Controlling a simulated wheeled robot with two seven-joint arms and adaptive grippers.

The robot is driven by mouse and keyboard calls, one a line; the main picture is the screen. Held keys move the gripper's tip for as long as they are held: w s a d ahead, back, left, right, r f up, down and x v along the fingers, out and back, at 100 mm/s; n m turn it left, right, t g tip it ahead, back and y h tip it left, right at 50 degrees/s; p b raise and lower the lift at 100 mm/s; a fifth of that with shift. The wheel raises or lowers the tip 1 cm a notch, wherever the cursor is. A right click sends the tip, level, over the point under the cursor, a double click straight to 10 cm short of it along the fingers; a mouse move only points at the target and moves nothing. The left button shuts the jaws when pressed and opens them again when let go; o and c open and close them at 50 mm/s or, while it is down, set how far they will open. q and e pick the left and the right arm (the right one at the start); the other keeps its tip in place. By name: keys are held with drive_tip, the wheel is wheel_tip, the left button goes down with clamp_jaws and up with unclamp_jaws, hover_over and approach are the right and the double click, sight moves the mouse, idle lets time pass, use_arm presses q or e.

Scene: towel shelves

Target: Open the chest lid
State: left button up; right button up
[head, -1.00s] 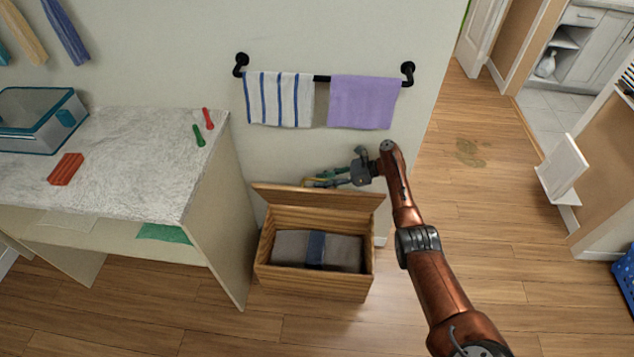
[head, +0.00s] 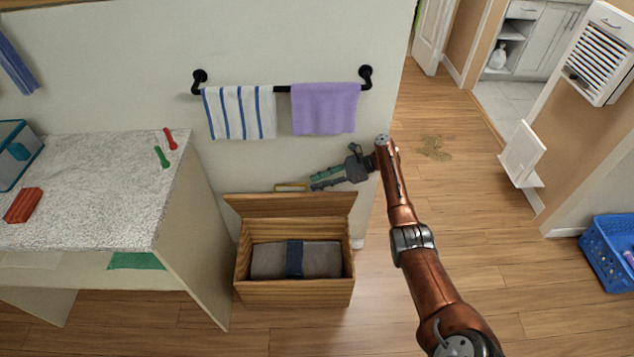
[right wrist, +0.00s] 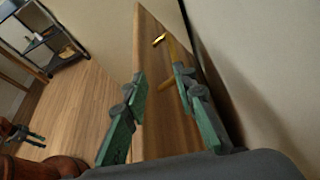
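The wooden chest (head: 294,293) stands on the floor against the wall. Its lid (head: 290,205) is raised and stands steeply at the back; the inside is exposed. A brass handle (head: 291,187) is at the lid's upper edge; it also shows in the right wrist view (right wrist: 172,62). My right gripper (head: 314,180) is at the lid's upper right, beside the handle and apart from it. In the right wrist view its green fingers (right wrist: 160,76) are spread, with the lid's edge seen between them. My left gripper (right wrist: 22,133) shows small at the left of the right wrist view; its opening is unclear.
A folded grey towel (head: 268,260) with a blue band lies in the chest. A stone-topped table (head: 100,185) stands left. Striped (head: 240,112) and purple (head: 324,108) towels hang on a rail above. A blue basket (head: 607,255) is far right. Floor right of the chest is clear.

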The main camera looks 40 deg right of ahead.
drive_tip(key=v, duration=0.8)
drive_tip(key=shift+d+p, duration=0.3)
drive_tip(key=shift+d, duration=0.1)
drive_tip(key=shift+s+r, duration=0.1)
drive_tip(key=shift+r, duration=0.1)
idle(0.5)
